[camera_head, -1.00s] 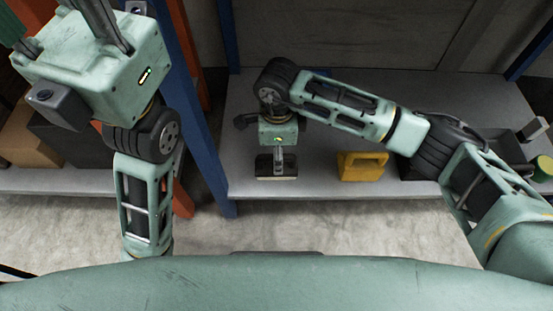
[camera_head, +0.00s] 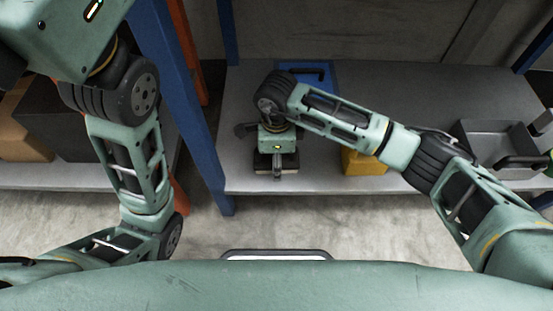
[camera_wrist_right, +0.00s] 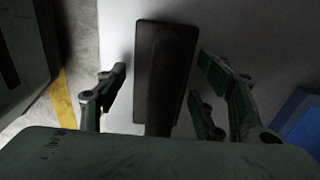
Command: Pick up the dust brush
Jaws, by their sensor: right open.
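The dust brush (camera_wrist_right: 163,80) has a dark, flat rectangular head and a handle running down the wrist view, its lower end hidden behind my gripper's body. In the head view the brush (camera_head: 263,163) shows as a dark shape at the shelf's front edge, mostly hidden under my right wrist. My right gripper (camera_wrist_right: 160,82) is open, with fingers on both sides of the brush and visible gaps between them and it.
The grey shelf (camera_head: 420,95) has clear space behind and right of my arm. A yellow container (camera_head: 362,163) is right of the brush, a blue flat object (camera_head: 318,75) behind, a grey tray (camera_head: 482,146) at right. A blue post (camera_head: 195,125) stands left.

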